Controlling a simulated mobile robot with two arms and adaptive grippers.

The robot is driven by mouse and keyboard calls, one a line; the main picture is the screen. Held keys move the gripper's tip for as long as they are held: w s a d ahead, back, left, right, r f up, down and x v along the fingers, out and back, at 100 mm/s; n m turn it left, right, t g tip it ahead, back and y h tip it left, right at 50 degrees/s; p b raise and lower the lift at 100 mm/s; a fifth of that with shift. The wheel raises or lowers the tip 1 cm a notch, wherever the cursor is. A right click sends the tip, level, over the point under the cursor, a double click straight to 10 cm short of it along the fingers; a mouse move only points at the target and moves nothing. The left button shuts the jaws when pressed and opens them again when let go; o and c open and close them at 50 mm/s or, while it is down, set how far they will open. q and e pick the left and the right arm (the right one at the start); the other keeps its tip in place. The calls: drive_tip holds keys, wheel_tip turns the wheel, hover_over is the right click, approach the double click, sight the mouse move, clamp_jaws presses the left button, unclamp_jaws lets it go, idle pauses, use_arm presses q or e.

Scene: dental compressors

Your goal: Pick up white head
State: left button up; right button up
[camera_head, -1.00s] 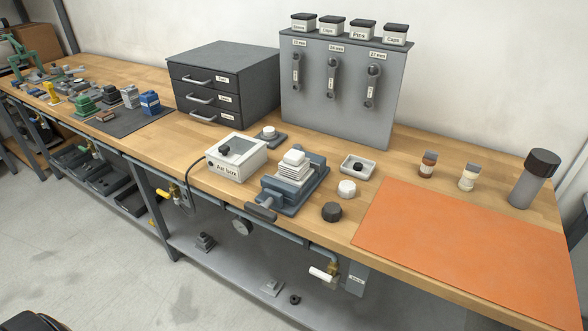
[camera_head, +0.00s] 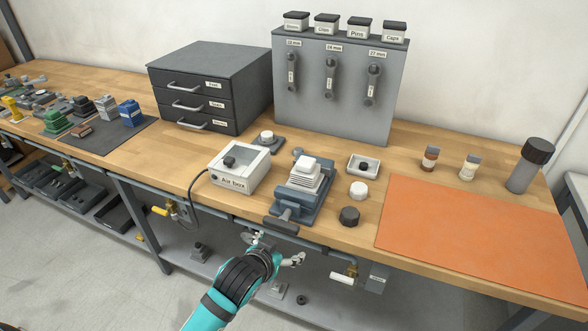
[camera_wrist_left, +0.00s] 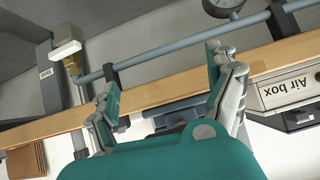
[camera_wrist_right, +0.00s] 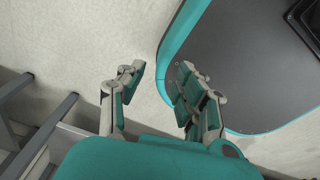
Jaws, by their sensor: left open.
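The white finned head (camera_head: 306,175) sits in the grey-blue vise (camera_head: 312,208) near the front edge of the bench. My left gripper (camera_head: 275,249) is in front of the bench edge, below and to the left of the vise, apart from the head. It is open and empty. In the left wrist view its spread fingers (camera_wrist_left: 165,70) face the bench edge, and the head is not clearly seen there. My right gripper (camera_wrist_right: 158,72) shows only in the right wrist view, open with nothing between its fingers, over the floor.
The white Air box (camera_head: 238,168) stands left of the vise. A white round cap (camera_head: 358,191), a dark knob (camera_head: 349,216) and a small tray (camera_head: 363,167) stand right of it. A pipe with valves runs under the front edge. The orange mat (camera_head: 480,235) is clear.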

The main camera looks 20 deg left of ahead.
use_arm(q)
drive_tip(key=shift+t, duration=0.9)
drive_tip(key=r, duration=0.5)
drive_tip(key=w+r, duration=0.1)
drive_tip(key=r, duration=0.2)
drive_tip(key=shift+a+r, duration=0.2)
drive_tip(key=shift+a, duration=0.15)
drive_tip(key=t, duration=0.2)
approach(303, 166)
drive_tip(key=shift+n, duration=0.3)
drive_tip(key=x, duration=0.3)
drive_tip(key=p+x, duration=0.1)
drive_tip(key=x, duration=0.2)
drive_tip(key=shift+w+d+r, duration=0.1)
drive_tip(key=shift+w+d, duration=0.05)
drive_tip(key=shift+d, duration=0.1)
drive_tip(key=shift+p+x, duration=0.35)
drive_tip(key=shift+x, duration=0.5)
drive_tip(key=x, duration=0.3)
drive_tip(key=shift+w+a+f+p, duration=0.15)
drive_tip(key=shift+a+f+p, duration=0.1)
drive_tip(key=shift+a+p, duration=0.05)
drive_tip(key=shift+w+f, duration=0.2)
drive_tip(key=shift+w, duration=0.3)
